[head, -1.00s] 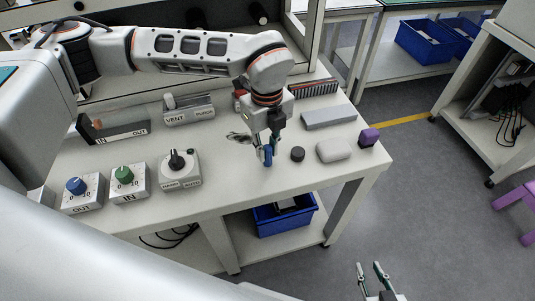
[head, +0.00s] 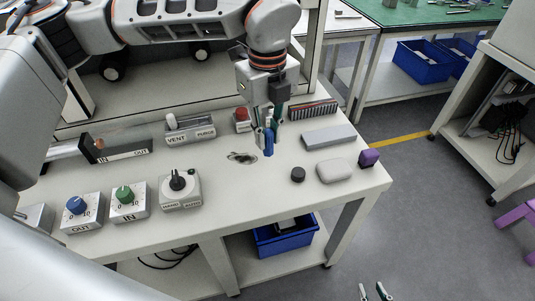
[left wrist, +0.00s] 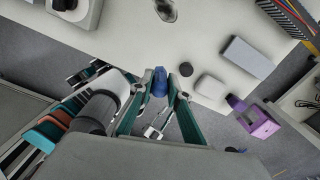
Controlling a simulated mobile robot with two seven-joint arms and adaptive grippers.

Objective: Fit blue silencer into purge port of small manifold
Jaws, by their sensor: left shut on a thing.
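My left gripper (head: 268,138) is shut on the blue silencer (head: 268,150). It holds the silencer pointing down, apparently above the table's right half. In the left wrist view the silencer (left wrist: 160,82) shows between the fingertips. The small manifold (head: 190,137), a grey block labelled VENT and PURGE, stands further left at the back of the table. A white plug-like piece (head: 171,121) stands upright at its VENT end. The purge port's opening is too small to make out. My right gripper (head: 373,292) is open and empty at the bottom edge, off the table.
A block labelled IN and OUT (head: 122,151) and knob boxes (head: 130,202) stand on the left. A red button (head: 242,119) stands behind.

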